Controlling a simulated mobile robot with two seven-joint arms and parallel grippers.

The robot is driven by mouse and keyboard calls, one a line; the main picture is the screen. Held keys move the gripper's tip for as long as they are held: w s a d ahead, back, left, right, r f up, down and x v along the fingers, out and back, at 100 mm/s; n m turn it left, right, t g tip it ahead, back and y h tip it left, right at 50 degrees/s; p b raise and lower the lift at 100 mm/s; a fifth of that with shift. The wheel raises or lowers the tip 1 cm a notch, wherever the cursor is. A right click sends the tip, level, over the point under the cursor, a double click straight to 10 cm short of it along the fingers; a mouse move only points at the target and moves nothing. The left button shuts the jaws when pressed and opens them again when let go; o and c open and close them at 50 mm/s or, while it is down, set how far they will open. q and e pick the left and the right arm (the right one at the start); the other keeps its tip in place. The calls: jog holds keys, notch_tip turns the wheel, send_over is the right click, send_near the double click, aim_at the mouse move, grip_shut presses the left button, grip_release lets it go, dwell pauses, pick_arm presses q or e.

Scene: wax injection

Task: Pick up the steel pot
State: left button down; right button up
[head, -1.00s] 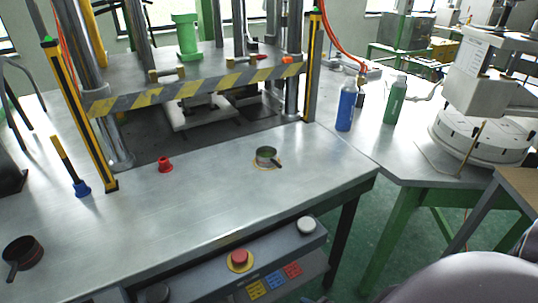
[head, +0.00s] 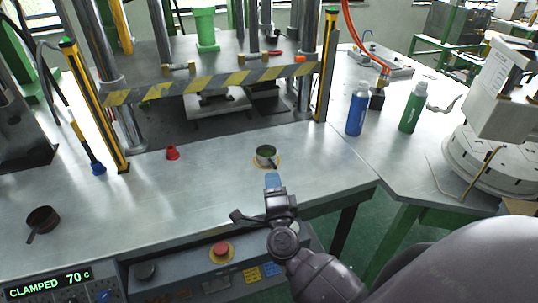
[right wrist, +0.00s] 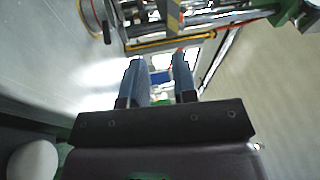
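The steel pot (head: 266,154) is a small round pan with green inside and a dark handle. It stands upright on a yellow ring near the front right of the press table. In the right wrist view the pot (right wrist: 96,20) shows at the upper left, partly cut off by the top edge. My right gripper (head: 272,180) is just in front of the pot, on the near side, apart from it. In the right wrist view its two blue fingers (right wrist: 158,70) are spread with nothing held between them. My left gripper is not in view.
A dark brown pot (head: 42,219) stands at the table's left. A red piece (head: 172,152) sits left of the steel pot. The press with its striped bar (head: 215,78) rises behind. Blue (head: 357,108) and green (head: 412,107) bottles stand right. Bare table lies between the pots.

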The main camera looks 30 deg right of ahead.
aim_at(274, 168)
jog(key=w+m+g, duration=0.1)
jog(key=m+g, duration=0.1)
jog(key=m, duration=0.1)
jog(key=w+d+m+g+h+p, duration=0.1)
jog(key=m+g, duration=0.1)
jog(key=w+f+m+g+h+p, duration=0.1)
jog(key=m+g, duration=0.2)
jog(key=shift+w+d+m, duration=0.3)
jog(key=shift+d, duration=0.05)
jog(key=shift+w+a+f+m+g+y, duration=0.15)
jog(key=shift+f+m+g+y, duration=0.1)
jog(key=shift+f+m+g, duration=0.2)
jog(key=shift+w+a+f+m+g+y, duration=0.15)
jog(key=shift+f+m+g+y, duration=0.1)
jog(key=shift+f+m+g, duration=0.15)
jog(key=x, duration=0.5)
jog(key=shift+w+d+f, duration=0.15)
jog(key=shift+w+d, duration=0.05)
jog(key=shift+d, duration=0.05)
jog(key=x, duration=0.4)
jog(key=shift+w+d+f, duration=0.2)
jog(key=shift+w+d, duration=0.05)
grip_shut()
